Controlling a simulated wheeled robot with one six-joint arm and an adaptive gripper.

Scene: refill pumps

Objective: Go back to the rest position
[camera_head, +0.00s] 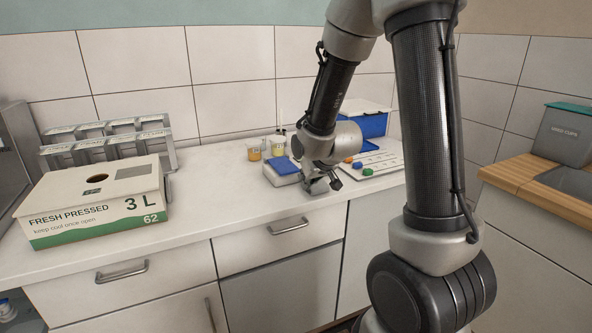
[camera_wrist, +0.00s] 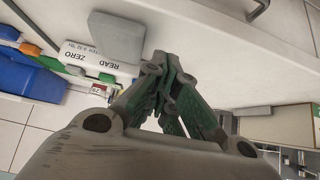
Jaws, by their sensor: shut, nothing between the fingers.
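My gripper (camera_head: 321,184) hangs low over the front edge of the white counter (camera_head: 222,205), in front of a small white device with a blue top (camera_head: 283,167). In the wrist view my gripper (camera_wrist: 160,72) has its fingers brought together, with nothing between them. Beyond the fingers, the wrist view shows the counter edge, cabinet fronts and a white device face (camera_wrist: 100,55) marked READ and ZERO. My arm reaches down from the top of the head view and hides part of the counter behind it.
A 3 L carton (camera_head: 95,205) stands at the left, with a grey metal rack (camera_head: 160,140) behind it. Small cups of yellow liquid (camera_head: 254,153) stand behind the device. A blue bin (camera_head: 372,124) and a white tray (camera_head: 383,165) with coloured pieces lie right. The counter's middle left is clear.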

